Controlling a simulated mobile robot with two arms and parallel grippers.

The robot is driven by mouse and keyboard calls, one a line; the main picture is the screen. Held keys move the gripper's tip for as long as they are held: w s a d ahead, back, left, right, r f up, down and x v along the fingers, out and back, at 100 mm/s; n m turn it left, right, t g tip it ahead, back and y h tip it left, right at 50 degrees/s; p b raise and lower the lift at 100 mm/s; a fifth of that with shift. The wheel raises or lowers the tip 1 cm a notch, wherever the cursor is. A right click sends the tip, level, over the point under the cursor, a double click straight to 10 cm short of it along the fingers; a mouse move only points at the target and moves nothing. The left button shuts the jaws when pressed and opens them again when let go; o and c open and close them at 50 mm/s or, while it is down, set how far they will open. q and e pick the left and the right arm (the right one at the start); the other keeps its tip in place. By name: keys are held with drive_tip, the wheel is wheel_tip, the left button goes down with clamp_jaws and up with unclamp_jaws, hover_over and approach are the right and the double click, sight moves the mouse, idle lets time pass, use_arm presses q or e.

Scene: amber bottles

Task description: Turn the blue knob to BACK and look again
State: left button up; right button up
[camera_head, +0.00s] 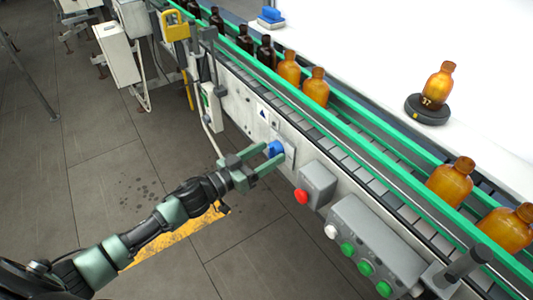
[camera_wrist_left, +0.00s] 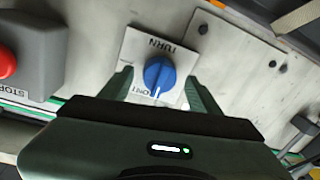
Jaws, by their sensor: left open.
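The blue knob (camera_head: 275,148) sits on a white plate on the side of the conveyor. In the left wrist view the blue knob (camera_wrist_left: 159,72) carries a white line pointing down, towards partly hidden lettering ending in "ONT"; "TURN" is printed on the opposite side of the plate (camera_wrist_left: 186,60). My left gripper (camera_head: 266,161) is open in front of the knob. In the wrist view its fingers lie either side of the knob with gaps; I cannot tell how deep they reach. My right gripper is not in view.
A grey box with a red stop button (camera_head: 301,196) is right of the knob. Beyond it is a grey panel (camera_head: 370,240) with several green buttons. Amber bottles (camera_head: 289,68) stand on the green-railed conveyor. Open floor (camera_head: 90,170) lies to the left.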

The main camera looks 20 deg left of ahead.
use_arm(q)
clamp_jaws()
drive_tip(key=shift+m, duration=0.3)
drive_tip(key=m, duration=0.3)
drive_tip(key=shift+f+m+b, duration=0.1)
drive_tip(key=shift+m+b, duration=0.3)
drive_tip(key=m+b, duration=0.1)
drive_tip(key=m, duration=0.3)
drive_tip(key=shift+m+h, duration=0.3)
drive_tip(key=shift+m, duration=0.1)
drive_tip(key=m+b, duration=0.2)
drive_tip(key=m, duration=0.2)
drive_tip(key=shift+f+m+h, duration=0.1)
drive_tip(key=shift+m+h, duration=0.2)
drive_tip(key=shift+m, duration=0.1)
drive_tip(key=shift+m+h+b, duration=0.3)
drive_tip(key=shift+m+b, duration=0.45)
drive_tip(key=shift+m, duration=1.65)
